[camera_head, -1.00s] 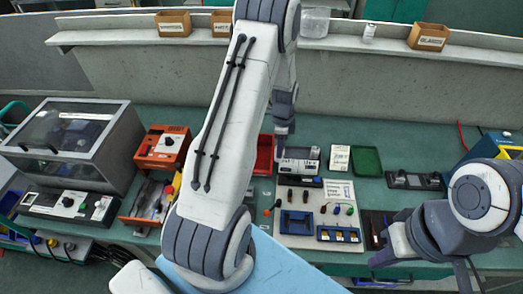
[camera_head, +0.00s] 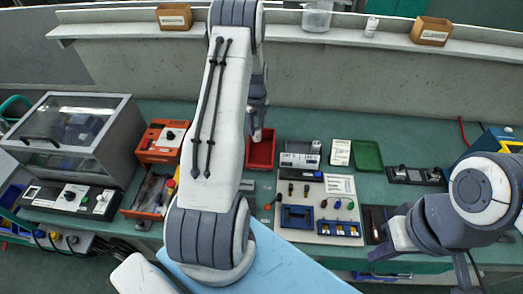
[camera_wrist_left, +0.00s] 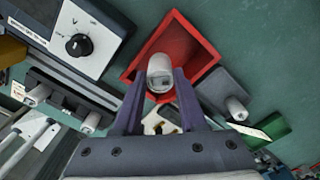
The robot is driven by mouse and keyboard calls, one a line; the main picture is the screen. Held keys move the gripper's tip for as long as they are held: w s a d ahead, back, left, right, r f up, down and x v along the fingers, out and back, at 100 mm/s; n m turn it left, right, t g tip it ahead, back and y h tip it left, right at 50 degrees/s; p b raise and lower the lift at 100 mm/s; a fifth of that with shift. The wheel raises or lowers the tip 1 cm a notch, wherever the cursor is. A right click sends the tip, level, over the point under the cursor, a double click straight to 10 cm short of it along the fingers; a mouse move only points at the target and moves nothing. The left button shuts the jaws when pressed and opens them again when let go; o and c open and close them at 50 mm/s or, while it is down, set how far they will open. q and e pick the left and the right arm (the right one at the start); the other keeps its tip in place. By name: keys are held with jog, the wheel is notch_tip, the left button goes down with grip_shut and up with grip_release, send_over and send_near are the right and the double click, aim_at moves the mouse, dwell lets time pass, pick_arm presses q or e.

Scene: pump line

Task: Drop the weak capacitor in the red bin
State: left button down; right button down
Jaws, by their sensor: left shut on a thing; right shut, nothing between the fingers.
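My left gripper (camera_wrist_left: 160,98) is shut on a pale cylindrical capacitor (camera_wrist_left: 160,68), seen between the fingers in the left wrist view. In that view the capacitor appears in front of the red bin (camera_wrist_left: 196,40); its height above the bin is hard to judge. In the head view the red bin (camera_head: 262,152) stands on the green bench, and my left gripper (camera_head: 257,136) hangs at its near back area, coming from above. The capacitor is too small to make out there.
A board with several small parts (camera_head: 318,215) lies in front. An orange tester (camera_head: 163,141) and a clear-lidded box (camera_head: 75,135) are at the left.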

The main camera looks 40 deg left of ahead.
pick_arm(q)
jog(key=shift+f+b, duration=0.6)
jog(key=shift+f, duration=0.75)
jog(key=shift+c, duration=1.9)
grip_release()
jog(key=shift+r, duration=0.1)
notch_tip(320, 180, up, 9)
jog(key=shift+b, duration=1.25)
jog(key=shift+r, duration=0.7)
